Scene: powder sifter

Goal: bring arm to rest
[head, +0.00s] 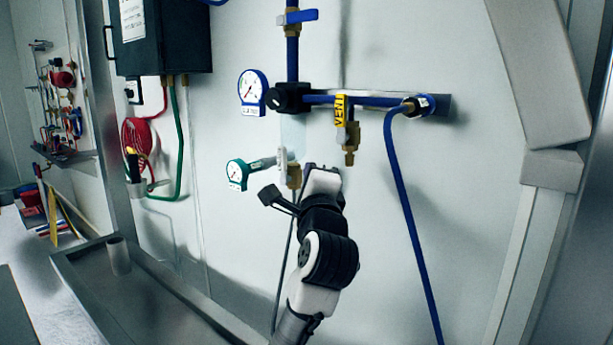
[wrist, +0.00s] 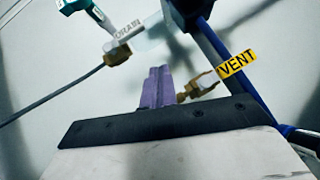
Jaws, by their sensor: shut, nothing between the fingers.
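My gripper (head: 312,167) is raised in front of the wall piping in the head view, just below and left of the brass vent valve (head: 349,158). In the wrist view my gripper (wrist: 157,74) shows two narrow purple fingers pressed together, with nothing between them. The yellow VENT tag (head: 339,110) hangs under the horizontal blue pipe (head: 370,101); the VENT tag is also right of the fingers in the wrist view (wrist: 238,64). The DRAIN tag (wrist: 128,30) is up and left of the fingers there. I cannot tell whether the fingers touch any fitting.
A round blue gauge (head: 252,87) and a green gauge (head: 237,174) are left of my gripper. A blue hose (head: 405,200) hangs to the right. A dark box (head: 165,38) is on the wall at upper left. A metal tray (head: 150,300) lies below left.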

